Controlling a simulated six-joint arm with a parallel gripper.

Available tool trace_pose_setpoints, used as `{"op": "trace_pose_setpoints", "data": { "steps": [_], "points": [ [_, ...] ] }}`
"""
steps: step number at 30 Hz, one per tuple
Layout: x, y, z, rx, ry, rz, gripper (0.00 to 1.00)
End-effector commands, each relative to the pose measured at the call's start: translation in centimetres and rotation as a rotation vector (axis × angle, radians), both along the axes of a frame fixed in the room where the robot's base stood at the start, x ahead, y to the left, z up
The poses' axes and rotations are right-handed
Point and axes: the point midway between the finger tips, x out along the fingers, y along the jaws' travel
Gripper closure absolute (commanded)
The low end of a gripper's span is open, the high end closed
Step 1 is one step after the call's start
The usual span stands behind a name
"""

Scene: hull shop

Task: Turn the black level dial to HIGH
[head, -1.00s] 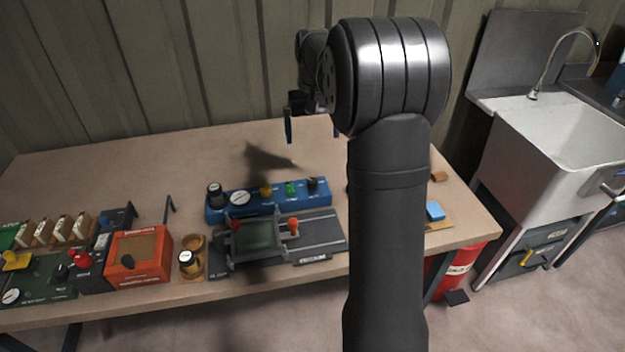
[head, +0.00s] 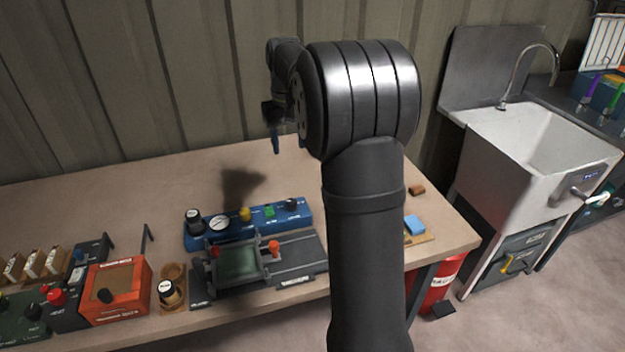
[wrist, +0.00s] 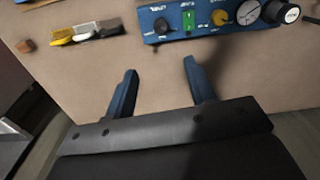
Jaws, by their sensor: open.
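A blue panel (head: 270,215) stands on the bench. A small black dial (head: 291,204) is at its right end, and a taller black knob (head: 194,216) is at its left end. I cannot read the labels, so I cannot tell which is the level dial. In the wrist view the small black dial (wrist: 162,27) is at the top centre, ahead of and apart from my fingers, and the taller black knob (wrist: 280,12) is at the top right. My gripper (wrist: 159,70) is open and empty. In the head view it (head: 276,142) hangs above the bench behind the panel.
On the panel are a gauge (head: 218,223), a yellow knob (head: 245,214) and a green switch (head: 269,211). A grey fixture (head: 300,262) stands in front. An orange box (head: 130,275) is to the left. A blue block (head: 414,225) is to the right. The bench behind the panel is clear.

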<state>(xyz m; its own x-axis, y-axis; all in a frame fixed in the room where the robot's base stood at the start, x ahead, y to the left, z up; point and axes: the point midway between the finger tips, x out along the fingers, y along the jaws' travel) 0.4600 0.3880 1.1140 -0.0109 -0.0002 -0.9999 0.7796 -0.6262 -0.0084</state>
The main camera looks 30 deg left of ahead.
Motion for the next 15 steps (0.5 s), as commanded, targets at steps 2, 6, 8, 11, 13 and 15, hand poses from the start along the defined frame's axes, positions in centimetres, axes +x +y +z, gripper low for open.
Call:
{"op": "trace_pose_setpoints", "data": {
  "steps": [2,6,8,11,13,15],
  "points": [
    [-0.1,0.0,-0.2,0.001,-0.001,0.121,0.50],
    [-0.2,0.0,-0.7,0.003,-0.004,0.412,0.50],
    [-0.2,0.0,-0.9,0.004,-0.004,0.539,0.50],
    [-0.3,0.0,-1.2,0.005,-0.007,0.734,0.50],
    [-0.3,0.0,-1.3,0.005,-0.008,0.848,0.50],
    [-0.3,0.0,-1.5,0.006,-0.009,0.939,0.50]
  ]
}}
